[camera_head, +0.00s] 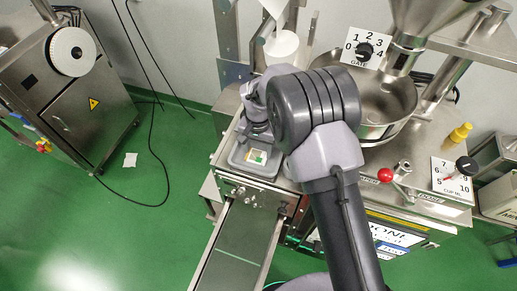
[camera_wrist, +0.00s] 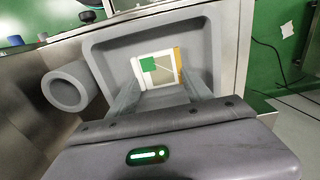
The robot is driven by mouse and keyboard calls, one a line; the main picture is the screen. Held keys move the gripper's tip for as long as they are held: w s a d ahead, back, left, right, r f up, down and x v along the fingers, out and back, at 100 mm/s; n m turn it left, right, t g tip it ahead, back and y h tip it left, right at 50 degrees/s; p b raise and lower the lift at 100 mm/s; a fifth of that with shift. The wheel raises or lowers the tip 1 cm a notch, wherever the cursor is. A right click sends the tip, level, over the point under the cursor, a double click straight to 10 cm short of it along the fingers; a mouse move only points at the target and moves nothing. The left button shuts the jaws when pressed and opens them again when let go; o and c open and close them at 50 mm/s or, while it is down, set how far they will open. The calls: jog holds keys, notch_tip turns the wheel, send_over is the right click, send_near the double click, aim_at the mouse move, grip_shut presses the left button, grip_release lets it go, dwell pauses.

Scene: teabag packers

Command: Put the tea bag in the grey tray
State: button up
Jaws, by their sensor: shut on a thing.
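The tea bag (camera_wrist: 165,77) is a pale square packet with a green tag and a yellowish edge. In the wrist view it is between the fingertips of my gripper (camera_wrist: 160,86), which is shut on it. It appears over the floor of the grey tray (camera_wrist: 98,45), inside the rim. Whether it touches the tray floor I cannot tell. In the head view the tea bag (camera_head: 257,156) shows small within the grey tray (camera_head: 238,164); my arm hides the tray's right side and most of my gripper.
A grey cylinder cup (camera_wrist: 62,88) stands left of the tray in the wrist view. A conveyor belt (camera_head: 238,248) runs in front of the tray. A steel bowl (camera_head: 385,100), a red knob (camera_head: 385,175) and a yellow bottle (camera_head: 460,133) are to the right. White scrap (camera_head: 130,160) lies on the floor.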

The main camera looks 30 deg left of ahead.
aim_at(258, 152)
jog(key=shift+f, duration=0.15)
jog(key=o, duration=1.3)
notch_tip(258, 152, up, 12)
jog(key=shift+r+p, duration=0.2)
jog(key=shift+p, duration=0.75)
